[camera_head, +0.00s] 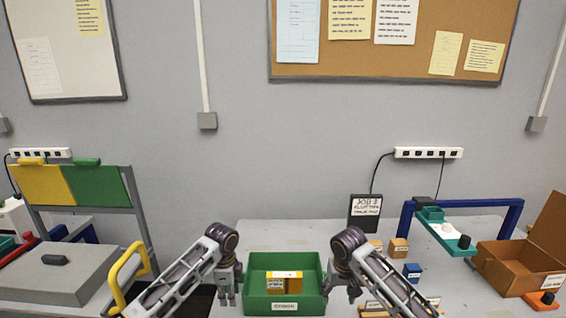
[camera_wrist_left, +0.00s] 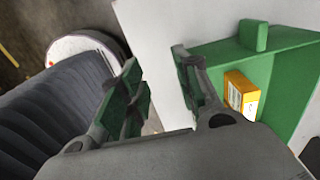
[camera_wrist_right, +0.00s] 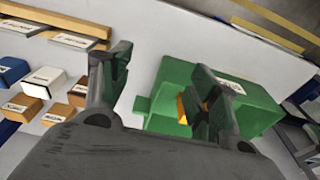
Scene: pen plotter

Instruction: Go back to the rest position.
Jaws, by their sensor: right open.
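My left gripper (camera_head: 228,288) hangs just left of the green tray (camera_head: 284,306) in the head view. In the left wrist view its fingers (camera_wrist_left: 160,95) are spread apart with nothing between them. My right gripper (camera_head: 341,286) is just right of the same tray. In the right wrist view its fingers (camera_wrist_right: 165,85) are open and empty. A yellow-orange box (camera_head: 283,278) lies in the tray. It also shows in the left wrist view (camera_wrist_left: 240,93).
A black sign (camera_head: 365,208) stands behind the tray. Small blocks, including a blue one (camera_head: 412,271), lie to the right. A blue-framed plotter (camera_head: 452,238) and an open cardboard box (camera_head: 520,262) stand farther right. A grey case (camera_head: 60,272) and yellow handle (camera_head: 122,278) are at left.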

